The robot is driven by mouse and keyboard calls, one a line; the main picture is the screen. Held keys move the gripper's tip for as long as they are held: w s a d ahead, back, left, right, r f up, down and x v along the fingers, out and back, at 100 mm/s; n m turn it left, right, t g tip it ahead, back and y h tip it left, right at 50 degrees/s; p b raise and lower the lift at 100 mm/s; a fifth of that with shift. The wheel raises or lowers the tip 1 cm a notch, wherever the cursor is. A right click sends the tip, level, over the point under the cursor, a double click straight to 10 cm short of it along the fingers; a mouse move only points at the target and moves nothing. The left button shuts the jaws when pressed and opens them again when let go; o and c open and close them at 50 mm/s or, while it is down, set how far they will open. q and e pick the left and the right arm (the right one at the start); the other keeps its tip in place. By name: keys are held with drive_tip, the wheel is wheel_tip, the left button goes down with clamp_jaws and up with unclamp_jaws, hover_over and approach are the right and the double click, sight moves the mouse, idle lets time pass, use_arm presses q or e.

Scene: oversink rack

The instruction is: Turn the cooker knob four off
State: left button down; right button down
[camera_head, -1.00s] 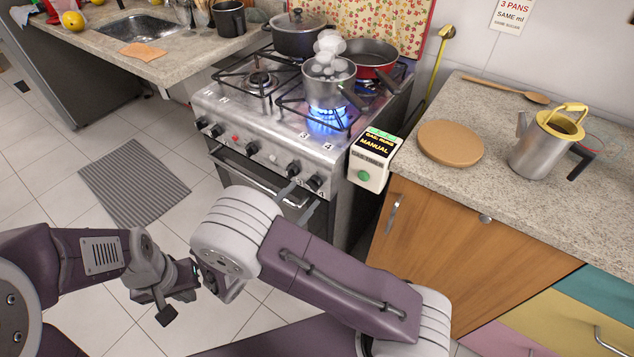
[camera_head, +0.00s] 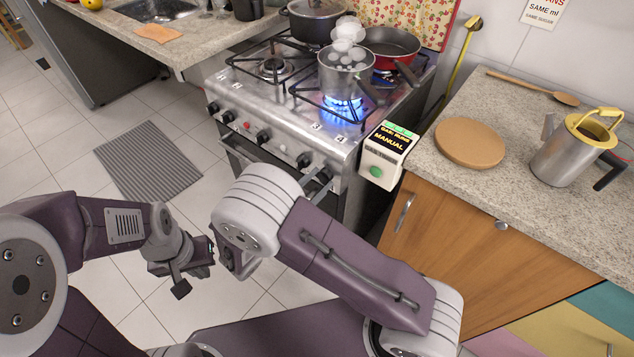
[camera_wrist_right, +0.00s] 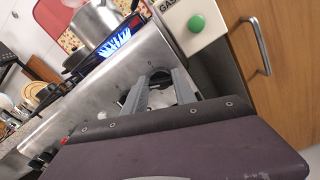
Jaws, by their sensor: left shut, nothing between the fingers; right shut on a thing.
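The cooker (camera_head: 262,110) has a row of dark knobs along its front panel. Knob four (camera_head: 325,174) is the rightmost, below the printed 4. The fingers of my right gripper (camera_head: 319,186) reach up to it from below. In the right wrist view the two grey fingers of my right gripper (camera_wrist_right: 158,82) are shut on the dark knob at their tips; the knob's exact angle is hard to tell. A blue flame (camera_head: 343,105) burns under the steel pot (camera_head: 346,78) at the front right. My left gripper (camera_head: 184,272) is shut and empty, well away from the cooker.
A gas box (camera_head: 386,153) with a green button stands right of the cooker, against the wooden cabinet (camera_head: 455,235). The counter holds a round board (camera_head: 469,142) and a steel jug (camera_head: 566,155). A grey mat (camera_head: 149,160) lies on the floor.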

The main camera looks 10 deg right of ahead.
drive_tip(key=m+b, duration=0.1)
drive_tip(key=m, duration=0.2)
drive_tip(key=shift+f+m, duration=0.15)
drive_tip(key=shift+m, duration=0.15)
drive_tip(key=m+b, duration=0.1)
drive_tip(key=m, duration=0.1)
drive_tip(key=shift+m, duration=0.4)
drive_tip(key=m+b, duration=0.3)
drive_tip(key=m, duration=0.1)
drive_tip(key=shift+d+f+m, duration=0.1)
drive_tip(key=shift+f+m, duration=0.05)
drive_tip(key=shift+m, duration=0.25)
drive_tip(key=shift+m+b, duration=0.85)
drive_tip(key=shift+m, duration=0.25)
drive_tip(key=shift+r, duration=0.2)
drive_tip(key=c, duration=1)
unclamp_jaws()
drive_tip(key=shift+f, duration=0.1)
